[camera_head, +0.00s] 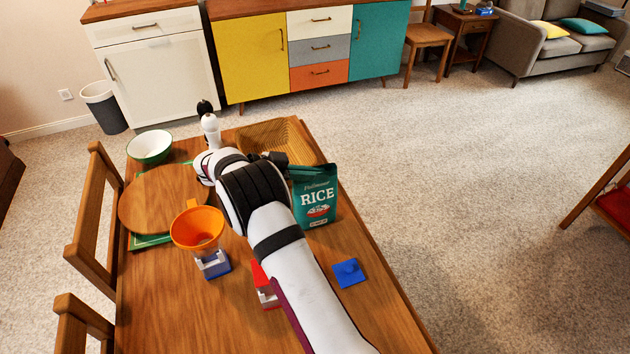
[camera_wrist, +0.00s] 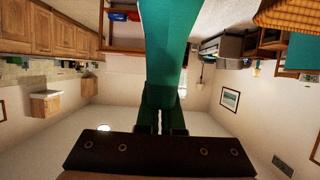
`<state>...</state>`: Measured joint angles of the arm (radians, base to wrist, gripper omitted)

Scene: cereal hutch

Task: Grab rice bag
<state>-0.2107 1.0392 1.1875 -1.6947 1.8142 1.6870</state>
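The rice bag (camera_head: 315,197) is a teal-green pouch with white "RICE" lettering. It is upright at the right edge of the wooden table in the head view. My gripper (camera_head: 299,173) is at its upper left corner. In the wrist view, the bag (camera_wrist: 170,40) is seen side-on and narrows toward my gripper (camera_wrist: 162,98). The dark fingers are close together at the narrow end of the bag and look shut on it. The exact contact is in shadow. I cannot tell whether the bag's base touches the table.
A wicker basket (camera_head: 300,143) stands just behind the bag. An orange funnel (camera_head: 197,228) on a blue-white holder, a red-white item (camera_head: 265,286) and a blue square piece (camera_head: 348,273) are on the table. A round board (camera_head: 150,200) and green-white bowl (camera_head: 149,146) are at left.

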